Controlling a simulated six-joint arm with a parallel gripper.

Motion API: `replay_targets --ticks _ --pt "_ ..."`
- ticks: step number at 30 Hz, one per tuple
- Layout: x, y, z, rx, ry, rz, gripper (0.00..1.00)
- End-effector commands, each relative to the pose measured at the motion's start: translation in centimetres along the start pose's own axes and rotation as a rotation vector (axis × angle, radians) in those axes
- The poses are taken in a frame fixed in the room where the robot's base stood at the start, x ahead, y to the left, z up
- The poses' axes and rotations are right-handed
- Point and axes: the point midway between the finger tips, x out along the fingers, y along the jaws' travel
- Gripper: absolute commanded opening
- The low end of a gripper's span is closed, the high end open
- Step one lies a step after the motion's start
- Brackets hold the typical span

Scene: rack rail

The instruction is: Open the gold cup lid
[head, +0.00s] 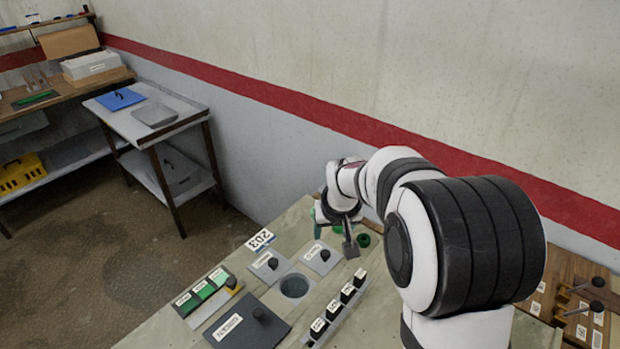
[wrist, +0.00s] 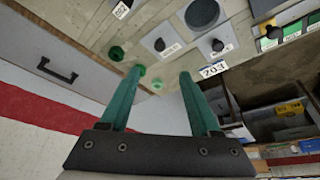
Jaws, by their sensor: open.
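No lid can be told as the gold cup lid, since the labels are too small to read. Two light grey square lids with black knobs, one left (head: 269,265) and one right (head: 323,256), lie on the bench; two such lids also show in the wrist view (wrist: 160,44) (wrist: 217,45). A larger dark lid (head: 247,325) with a black knob lies nearer. My gripper (wrist: 160,73) is open, with teal fingers apart and nothing between them. In the head view it is at the bench's far end, partly hidden by my arm, apart from the knobs.
A round opening (head: 294,286) lies between the lids. Green labelled blocks (head: 203,292) and a row of black-topped blocks (head: 335,312) flank them. Small green round pieces (wrist: 115,53) are near my gripper. A side table (head: 165,130) stands further left; the wall is close behind.

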Motion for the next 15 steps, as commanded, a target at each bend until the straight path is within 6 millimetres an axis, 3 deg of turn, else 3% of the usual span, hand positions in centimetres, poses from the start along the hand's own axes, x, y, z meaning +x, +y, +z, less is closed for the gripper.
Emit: replay_targets --ticks 5,15 --pt "3.1 0.0 -0.3 -0.008 0.003 0.001 0.63" --pt "13.0 0.0 -0.2 -0.006 0.003 0.001 0.63"
